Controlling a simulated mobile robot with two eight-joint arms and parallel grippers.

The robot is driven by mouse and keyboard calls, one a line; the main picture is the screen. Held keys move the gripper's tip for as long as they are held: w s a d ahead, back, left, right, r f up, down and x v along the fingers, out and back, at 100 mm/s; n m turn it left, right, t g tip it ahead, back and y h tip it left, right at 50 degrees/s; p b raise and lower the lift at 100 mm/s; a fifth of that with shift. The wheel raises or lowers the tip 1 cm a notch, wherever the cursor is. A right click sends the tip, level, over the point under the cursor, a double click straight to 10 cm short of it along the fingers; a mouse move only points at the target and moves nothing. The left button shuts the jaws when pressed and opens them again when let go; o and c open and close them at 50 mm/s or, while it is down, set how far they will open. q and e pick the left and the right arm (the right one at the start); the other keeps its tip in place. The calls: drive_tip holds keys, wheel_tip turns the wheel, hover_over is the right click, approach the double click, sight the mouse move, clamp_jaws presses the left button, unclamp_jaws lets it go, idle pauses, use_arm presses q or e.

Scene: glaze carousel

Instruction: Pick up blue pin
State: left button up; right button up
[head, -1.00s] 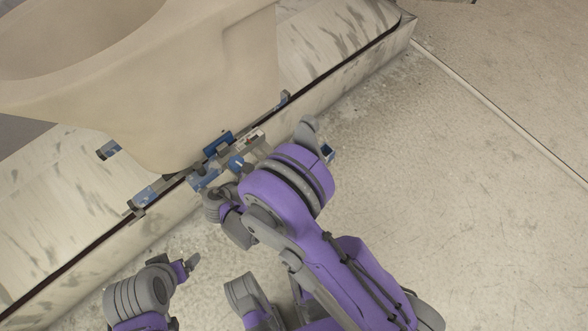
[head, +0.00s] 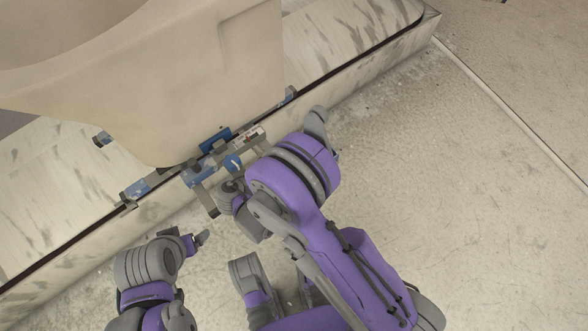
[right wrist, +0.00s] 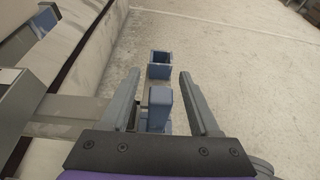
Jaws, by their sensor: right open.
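A blue upright block, which looks like the blue pin (right wrist: 159,108), stands between the two fingers of my right gripper (right wrist: 155,92) in the right wrist view. The fingers are open on either side of it, with a visible gap to each. Its lower end is hidden by the gripper's palm. In the head view the right arm's links hide the right gripper, and I cannot pick out the pin for certain among the blue parts. My left gripper (head: 201,238) is at the lower left in the head view, apart from the fixture; its opening is unclear.
A blue square open holder (right wrist: 160,66) lies beyond the pin. A blue plate (head: 216,140) and grey brackets sit along the marbled ledge (head: 60,190), under a large beige tub (head: 200,70). The floor (head: 480,180) at the right is clear.

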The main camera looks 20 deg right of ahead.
drive_tip(key=shift+w+d+f, duration=0.1)
drive_tip(key=shift+d, duration=0.15)
clamp_jaws()
idle(1.4)
